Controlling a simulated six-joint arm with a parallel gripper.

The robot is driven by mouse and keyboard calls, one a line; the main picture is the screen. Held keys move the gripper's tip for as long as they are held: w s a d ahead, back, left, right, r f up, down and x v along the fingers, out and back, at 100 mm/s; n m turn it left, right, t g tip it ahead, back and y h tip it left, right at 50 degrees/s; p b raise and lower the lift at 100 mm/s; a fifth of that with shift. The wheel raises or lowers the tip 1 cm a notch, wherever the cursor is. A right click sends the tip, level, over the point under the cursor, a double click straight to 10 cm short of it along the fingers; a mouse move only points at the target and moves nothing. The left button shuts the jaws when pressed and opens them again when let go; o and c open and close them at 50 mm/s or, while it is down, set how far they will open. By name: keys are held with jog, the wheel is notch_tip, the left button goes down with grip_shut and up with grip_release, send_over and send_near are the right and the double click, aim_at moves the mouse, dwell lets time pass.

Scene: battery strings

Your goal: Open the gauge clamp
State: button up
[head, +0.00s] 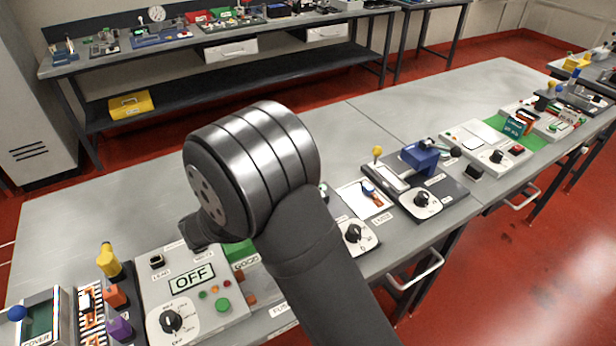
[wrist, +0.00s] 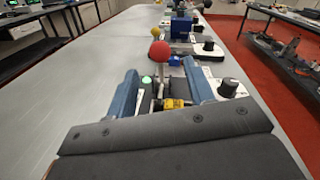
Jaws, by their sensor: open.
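No label in view names the gauge clamp, so I cannot tell for certain which device it is. In the wrist view, a lever with a red ball knob (wrist: 160,50) stands upright ahead of my gripper (wrist: 161,75). My gripper's two blue fingers are spread apart, with the knob showing beyond and between them. A yellow cylindrical part (wrist: 175,103) and a lit green button (wrist: 146,80) also show between the fingers. I see nothing held. Whether the fingers touch the lever is unclear. In the head view my arm hides this spot.
A blue device (head: 420,157) and a black-knobbed dial (head: 422,199) stand to the right. The bench's rear strip (head: 110,207) is bare. A second bench (head: 215,50) stands behind.

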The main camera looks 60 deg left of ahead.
jog(key=w, duration=0.7)
jog(key=shift+w+a, duration=0.1)
jog(key=shift+a, duration=0.25)
grip_shut()
